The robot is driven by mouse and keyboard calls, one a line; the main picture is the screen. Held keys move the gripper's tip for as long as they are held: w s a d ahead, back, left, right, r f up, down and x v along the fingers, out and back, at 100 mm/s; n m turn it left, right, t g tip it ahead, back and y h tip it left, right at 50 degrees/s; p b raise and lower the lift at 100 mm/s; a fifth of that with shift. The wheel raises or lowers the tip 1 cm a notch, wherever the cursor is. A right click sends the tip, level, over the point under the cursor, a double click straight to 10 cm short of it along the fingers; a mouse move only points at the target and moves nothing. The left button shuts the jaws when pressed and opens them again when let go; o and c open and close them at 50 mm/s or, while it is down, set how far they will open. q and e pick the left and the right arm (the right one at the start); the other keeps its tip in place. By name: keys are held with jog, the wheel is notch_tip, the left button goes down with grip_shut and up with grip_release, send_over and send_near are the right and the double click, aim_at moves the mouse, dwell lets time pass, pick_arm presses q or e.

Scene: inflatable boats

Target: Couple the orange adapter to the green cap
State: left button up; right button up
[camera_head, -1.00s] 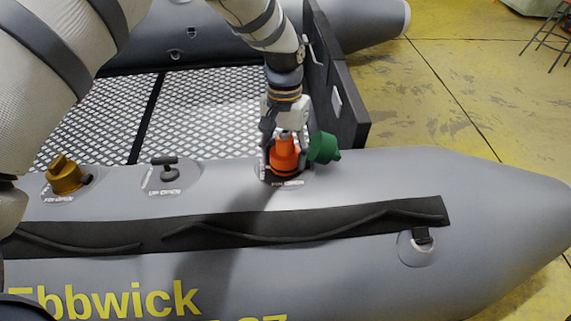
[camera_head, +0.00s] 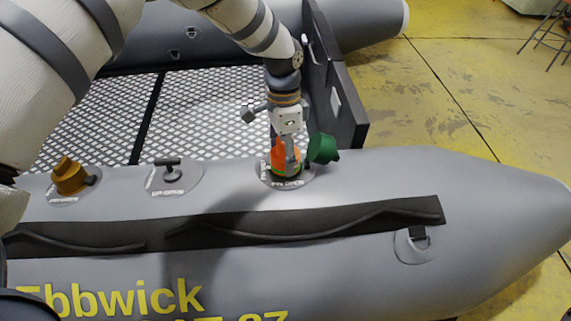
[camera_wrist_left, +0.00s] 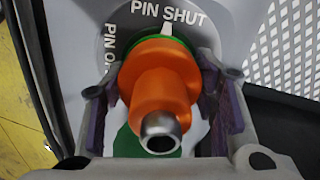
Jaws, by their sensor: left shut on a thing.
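The orange adapter (camera_head: 279,156) stands upright on the right-hand valve of the grey boat tube. It also shows in the left wrist view (camera_wrist_left: 163,88), with a metal nozzle at its top. My left gripper (camera_head: 287,158) comes down from above and is shut on it, with a finger on either side (camera_wrist_left: 160,110). A green ring (camera_wrist_left: 150,49) shows around the adapter's base, with a white pointer at the "PIN SHUT" lettering. The green cap (camera_head: 323,148) hangs open beside the valve on its right. My right gripper is not in view.
A brass-coloured fitting (camera_head: 70,177) and a black-handled valve (camera_head: 168,175) sit further left on the tube. A dark upright board (camera_head: 340,105) stands behind the green cap.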

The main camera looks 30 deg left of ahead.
pick_arm(q)
jog(key=shift+m, duration=1.1)
jog(key=o, duration=1.3)
jog(key=shift+c, duration=0.2)
jog(key=r, duration=0.4)
jog(key=w+a+r, duration=0.1)
jog(key=r, duration=0.7)
jog(key=shift+w+a, duration=0.2)
jog(key=shift+w, duration=0.2)
